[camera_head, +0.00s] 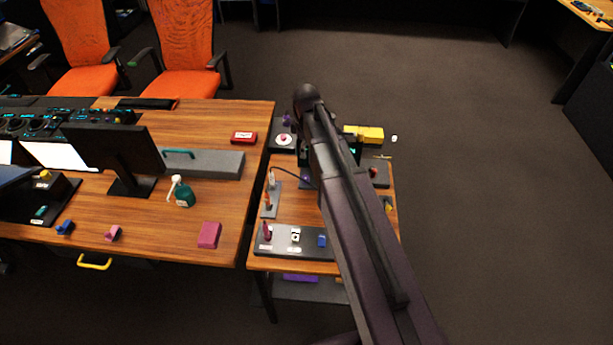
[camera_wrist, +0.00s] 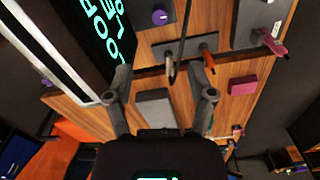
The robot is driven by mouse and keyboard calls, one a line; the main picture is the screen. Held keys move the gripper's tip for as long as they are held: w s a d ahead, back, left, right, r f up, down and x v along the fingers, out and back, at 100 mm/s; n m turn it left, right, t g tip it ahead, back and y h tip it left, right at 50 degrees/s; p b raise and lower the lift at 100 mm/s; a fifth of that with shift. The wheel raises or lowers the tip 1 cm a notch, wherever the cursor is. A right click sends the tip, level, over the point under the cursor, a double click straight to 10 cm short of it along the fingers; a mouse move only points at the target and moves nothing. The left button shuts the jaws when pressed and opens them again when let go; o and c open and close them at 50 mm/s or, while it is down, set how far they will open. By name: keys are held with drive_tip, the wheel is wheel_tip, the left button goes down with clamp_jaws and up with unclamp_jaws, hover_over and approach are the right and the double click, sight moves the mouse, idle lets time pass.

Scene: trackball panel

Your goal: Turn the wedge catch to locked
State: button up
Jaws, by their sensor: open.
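I cannot tell for sure which part is the wedge catch. A dark panel (camera_head: 280,248) at the front of the small wooden table carries a magenta lever (camera_head: 267,232), a white piece (camera_head: 295,235) and a blue piece (camera_head: 322,241). Behind it, a narrow grey plate (camera_head: 275,207) bears an orange-red handle (camera_head: 267,200), also seen in the wrist view (camera_wrist: 208,55). The magenta lever also shows at the right there (camera_wrist: 271,42). My gripper (camera_wrist: 161,88) is open, its two fingers apart with nothing held between them. In the head view my arm hides it.
The large desk holds a monitor (camera_head: 113,155), a green bottle (camera_head: 184,194), a magenta box (camera_head: 209,235) and a grey case (camera_head: 205,163). A lit screen (camera_wrist: 103,30) stands close at upper left in the wrist view. Open floor (camera_head: 490,200) lies to the right.

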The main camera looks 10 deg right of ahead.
sight(307, 177)
drive_tip(key=shift+f, duration=0.25)
wheel_tip(307, 177, down, 13)
drive_tip(key=b, duration=1.3)
drive_tip(key=shift+f+b, duration=0.15)
drive_tip(key=shift+b, duration=0.2)
drive_tip(key=shift+d, duration=0.1)
clamp_jaws()
